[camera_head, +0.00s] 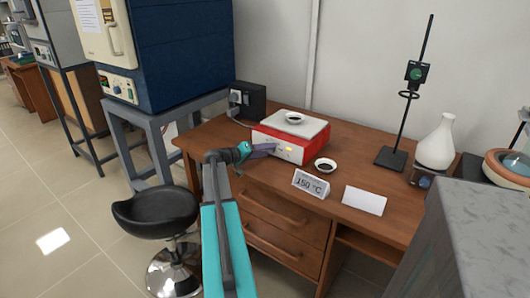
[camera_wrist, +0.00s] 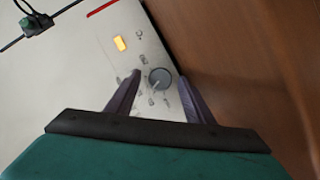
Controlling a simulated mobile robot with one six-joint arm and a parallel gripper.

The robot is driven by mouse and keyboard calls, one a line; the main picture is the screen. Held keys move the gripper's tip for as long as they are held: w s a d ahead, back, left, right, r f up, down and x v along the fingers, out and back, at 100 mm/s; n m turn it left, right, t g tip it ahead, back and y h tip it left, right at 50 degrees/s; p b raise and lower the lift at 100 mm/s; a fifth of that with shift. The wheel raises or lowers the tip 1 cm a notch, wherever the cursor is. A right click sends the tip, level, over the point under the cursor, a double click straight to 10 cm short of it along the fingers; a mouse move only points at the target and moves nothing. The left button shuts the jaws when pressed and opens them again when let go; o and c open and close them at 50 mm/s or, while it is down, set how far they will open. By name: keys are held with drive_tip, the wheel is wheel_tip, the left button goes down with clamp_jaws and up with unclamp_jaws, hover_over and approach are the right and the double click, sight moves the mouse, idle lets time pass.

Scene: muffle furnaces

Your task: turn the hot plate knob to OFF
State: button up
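The hot plate (camera_head: 268,133) is a red box with a pale top, standing on the wooden desk. Its grey round knob (camera_wrist: 159,78) shows on the pale front panel in the wrist view, with small printed marks around it and a lit amber light (camera_wrist: 120,44) nearby. The marks are too blurred to read. My gripper (camera_head: 272,148) is in front of the panel in the head view and hides the knob there. In the wrist view its two dark fingers (camera_wrist: 159,77) are open, one on each side of the knob, with gaps visible between them and it.
A small dish (camera_head: 295,118) sits on the hot plate and another dish (camera_head: 325,165) on the desk (camera_head: 340,226). A "150 °C" card (camera_head: 311,183) and a white card (camera_head: 364,200) stand at the front. A stool (camera_head: 157,211) and a blue furnace (camera_head: 180,50) are left.

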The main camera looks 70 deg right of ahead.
drive_tip(key=shift+a, duration=0.15)
drive_tip(key=b+v, duration=0.1)
drive_tip(key=v, duration=1.2)
drive_tip(key=shift+w+a+r, duration=0.15)
drive_tip(key=shift+r, duration=0.15)
